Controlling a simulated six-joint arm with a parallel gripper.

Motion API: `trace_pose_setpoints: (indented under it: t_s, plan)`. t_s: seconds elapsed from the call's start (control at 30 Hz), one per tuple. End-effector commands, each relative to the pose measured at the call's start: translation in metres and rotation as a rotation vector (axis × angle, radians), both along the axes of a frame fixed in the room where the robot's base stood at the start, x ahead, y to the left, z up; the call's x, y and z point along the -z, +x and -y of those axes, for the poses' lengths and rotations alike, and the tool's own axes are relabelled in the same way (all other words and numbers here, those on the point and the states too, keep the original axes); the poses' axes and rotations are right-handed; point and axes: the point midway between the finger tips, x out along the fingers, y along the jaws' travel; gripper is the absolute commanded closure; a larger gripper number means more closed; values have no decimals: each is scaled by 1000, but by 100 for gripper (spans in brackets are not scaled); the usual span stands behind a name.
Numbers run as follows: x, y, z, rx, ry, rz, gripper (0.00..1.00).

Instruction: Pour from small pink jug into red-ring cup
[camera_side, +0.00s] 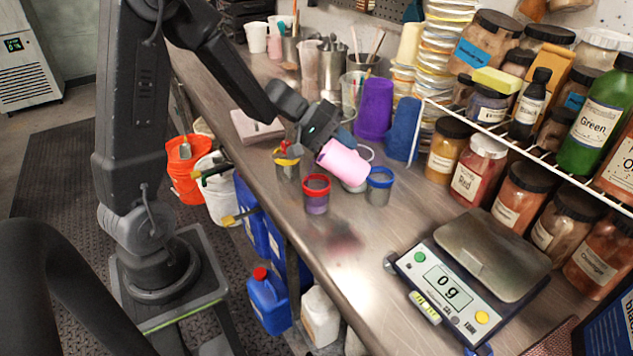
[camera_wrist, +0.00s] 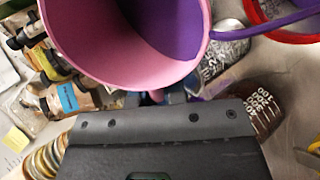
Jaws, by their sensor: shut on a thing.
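In the wrist view the pink jug (camera_wrist: 75,40) fills the top and holds dark purple inside. A purple strand (camera_wrist: 262,27) runs from its rim toward the red ring (camera_wrist: 262,12) at the top right. The cup's inside is mostly out of frame. My gripper's fingertips are largely hidden by the jug.
A blue-ring cup (camera_side: 380,190) and a yellow-ring cup (camera_side: 286,168) stand close by. Purple (camera_side: 374,110) and blue (camera_side: 402,130) tumblers stand behind. A scale (camera_side: 465,275) reads 0 g at the front right. Bare bench (camera_side: 345,265) lies in front, with a reddish smudge.

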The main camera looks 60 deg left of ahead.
Motion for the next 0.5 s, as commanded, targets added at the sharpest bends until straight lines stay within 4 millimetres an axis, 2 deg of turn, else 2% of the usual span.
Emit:
trace_pose_setpoints:
  t_s: [0.33, 0.5]
  plan:
    - [0, 0, 0, 1, -8, 9, 100]
    - [-13, 2, -1, 1, 130, -115, 100]
